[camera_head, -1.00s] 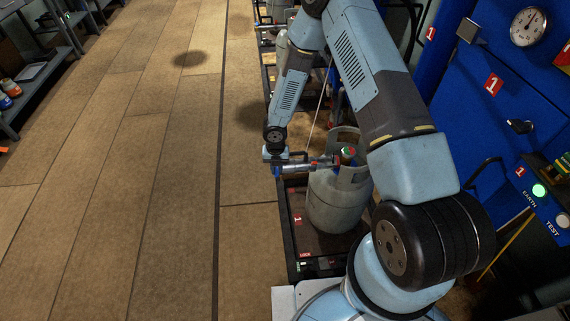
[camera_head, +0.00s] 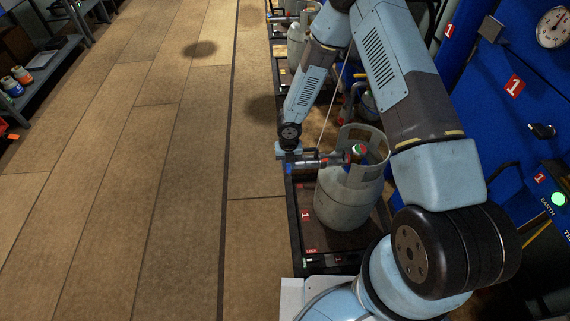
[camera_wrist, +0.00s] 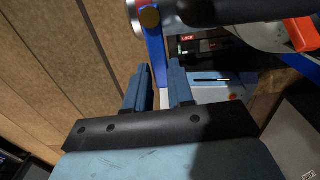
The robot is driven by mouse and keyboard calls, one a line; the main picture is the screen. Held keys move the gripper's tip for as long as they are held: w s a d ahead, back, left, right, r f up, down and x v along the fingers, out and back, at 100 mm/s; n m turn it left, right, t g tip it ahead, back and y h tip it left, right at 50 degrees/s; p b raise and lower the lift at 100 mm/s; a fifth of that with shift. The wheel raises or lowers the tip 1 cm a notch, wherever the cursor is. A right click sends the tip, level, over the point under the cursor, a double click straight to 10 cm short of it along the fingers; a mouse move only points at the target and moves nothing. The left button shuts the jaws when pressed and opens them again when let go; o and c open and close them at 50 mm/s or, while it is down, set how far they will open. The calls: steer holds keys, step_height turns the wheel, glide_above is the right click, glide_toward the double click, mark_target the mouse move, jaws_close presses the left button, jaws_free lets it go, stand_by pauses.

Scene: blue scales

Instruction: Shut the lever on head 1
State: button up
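Head 1 is a grey metal cylinder-shaped filling head (camera_head: 309,162), lying level beside the top of a grey gas bottle (camera_head: 343,205). It also shows at the top of the wrist view (camera_wrist: 195,12). Its blue lever (camera_wrist: 155,42) hangs down from a brass-coloured pivot. In the head view only a small blue bit of the lever (camera_head: 289,168) shows under the gripper. My gripper (camera_wrist: 160,82) is open, its two blue-grey fingers apart. The lower end of the lever is between or just behind the fingertips; contact cannot be told. In the head view my gripper (camera_head: 287,155) is at the left end of the head.
The bottle stands on a dark scale platform (camera_head: 322,240) with a red "1" label. A blue cabinet (camera_head: 500,100) with a gauge is at the right. More bottles (camera_head: 299,32) stand behind. The wooden floor (camera_head: 150,180) at the left is clear; a shelf (camera_head: 45,75) is far left.

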mark_target(289, 167)
steer(key=o, duration=0.4)
steer(key=shift+c, duration=0.2)
steer(key=shift+r, duration=0.1)
step_height(289, 167, up, 14)
steer(key=shift+f, duration=0.25)
stand_by(0.4)
steer(key=shift+d, duration=0.1)
